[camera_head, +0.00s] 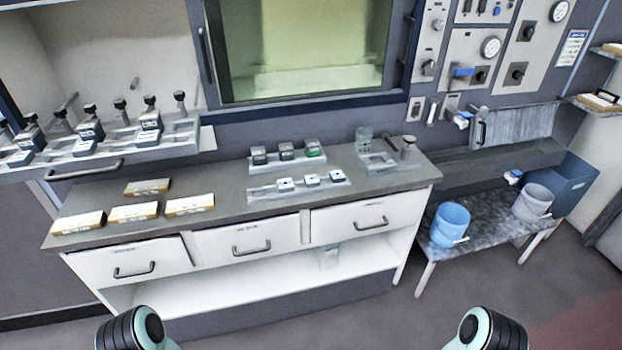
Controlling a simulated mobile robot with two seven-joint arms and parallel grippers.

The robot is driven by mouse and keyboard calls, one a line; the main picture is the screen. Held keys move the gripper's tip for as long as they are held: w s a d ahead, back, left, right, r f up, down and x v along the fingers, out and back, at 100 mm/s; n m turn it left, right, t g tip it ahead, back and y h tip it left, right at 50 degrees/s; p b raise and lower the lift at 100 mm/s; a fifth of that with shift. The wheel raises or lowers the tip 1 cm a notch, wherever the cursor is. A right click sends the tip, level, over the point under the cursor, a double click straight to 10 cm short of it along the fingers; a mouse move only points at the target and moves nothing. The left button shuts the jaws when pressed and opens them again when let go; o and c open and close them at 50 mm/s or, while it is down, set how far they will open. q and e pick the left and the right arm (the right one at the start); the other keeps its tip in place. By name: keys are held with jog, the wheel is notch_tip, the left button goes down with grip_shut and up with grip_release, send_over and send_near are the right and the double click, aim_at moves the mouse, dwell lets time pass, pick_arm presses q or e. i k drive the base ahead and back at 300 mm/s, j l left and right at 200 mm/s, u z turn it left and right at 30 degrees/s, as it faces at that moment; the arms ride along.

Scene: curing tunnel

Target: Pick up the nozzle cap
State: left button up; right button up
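I cannot tell for certain which item is the nozzle cap. Small pieces stand on the grey counter (225,200): dark-topped blocks (285,151) in a back row, one with a green top, and white pieces with dark centres (311,180) on a pale holder in front. A small blue and white piece (513,177) lies on the low bench at the right, near the buckets. Parts of my two arms show at the bottom edge, well short of the counter. Neither gripper's fingers are in view.
A tray of black-knobbed fixtures (150,137) juts out at the left. Several tan-edged packs (133,213) lie on the counter's left. A clear tray (390,161) is at its right end. Blue (449,222) and grey (532,203) buckets stand on the bench. The counter's front middle is clear.

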aim_at(84, 149)
jog(key=u, duration=1.4)
jog(key=i+u, duration=0.2)
jog(key=k+l, duration=0.05)
